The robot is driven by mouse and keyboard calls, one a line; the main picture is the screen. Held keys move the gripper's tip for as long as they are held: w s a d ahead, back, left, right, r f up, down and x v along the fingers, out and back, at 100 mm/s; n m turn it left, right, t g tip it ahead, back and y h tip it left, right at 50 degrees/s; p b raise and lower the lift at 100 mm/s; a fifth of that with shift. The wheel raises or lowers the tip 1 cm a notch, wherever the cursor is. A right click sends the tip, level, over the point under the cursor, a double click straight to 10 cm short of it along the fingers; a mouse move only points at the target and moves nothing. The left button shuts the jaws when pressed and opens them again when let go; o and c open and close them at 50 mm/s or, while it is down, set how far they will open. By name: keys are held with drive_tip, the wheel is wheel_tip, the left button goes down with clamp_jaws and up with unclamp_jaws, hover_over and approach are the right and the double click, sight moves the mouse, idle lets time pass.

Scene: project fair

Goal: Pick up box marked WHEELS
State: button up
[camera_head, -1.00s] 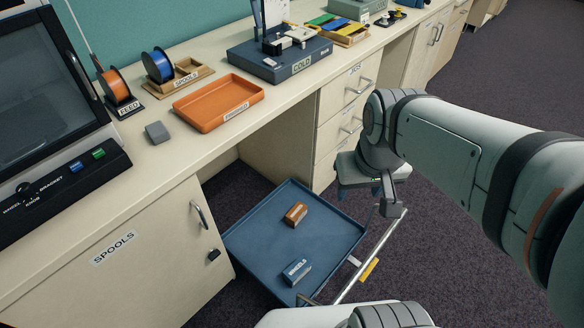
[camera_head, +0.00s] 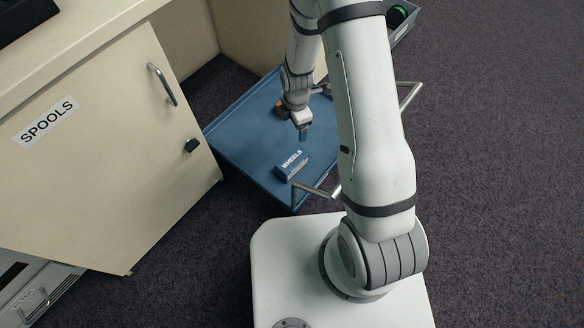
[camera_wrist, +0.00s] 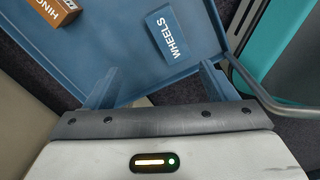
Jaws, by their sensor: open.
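The box marked WHEELS (camera_head: 291,165) is a small blue box with a white label, lying on the blue tray of a cart (camera_head: 236,128) near its front edge. It also shows in the wrist view (camera_wrist: 170,33), ahead of the fingers and a little right of the middle. My gripper (camera_head: 303,132) is above the tray, just behind and above the box, and apart from it. In the wrist view my gripper (camera_wrist: 158,85) has its two blue fingers spread, with nothing between them.
A brown box (camera_head: 281,106), whose label reads HIN in the wrist view (camera_wrist: 52,10), lies on the tray behind my gripper. The cart's metal handle (camera_head: 318,190) is at its front edge. A cabinet door marked SPOOLS (camera_head: 110,150) stands left. Carpet is clear at right.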

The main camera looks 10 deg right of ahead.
sight(292, 159)
drive_tip(key=f+n+b, duration=0.1)
drive_tip(key=f, duration=0.4)
drive_tip(key=s+a+f+n+b, duration=0.1)
drive_tip(key=f+n, duration=0.1)
drive_tip(key=f, duration=0.4)
drive_tip(key=f+n+b, duration=0.1)
drive_tip(key=f+b, duration=0.1)
drive_tip(key=f, duration=0.3)
drive_tip(key=shift+s+a+f, duration=0.2)
wheel_tip(292, 159, down, 5)
drive_tip(key=b, duration=0.2)
drive_tip(key=shift+s+d+f+b, duration=0.1)
drive_tip(key=shift+d+f+b, duration=0.05)
drive_tip(key=shift+b, duration=0.15)
drive_tip(key=c, duration=1.1)
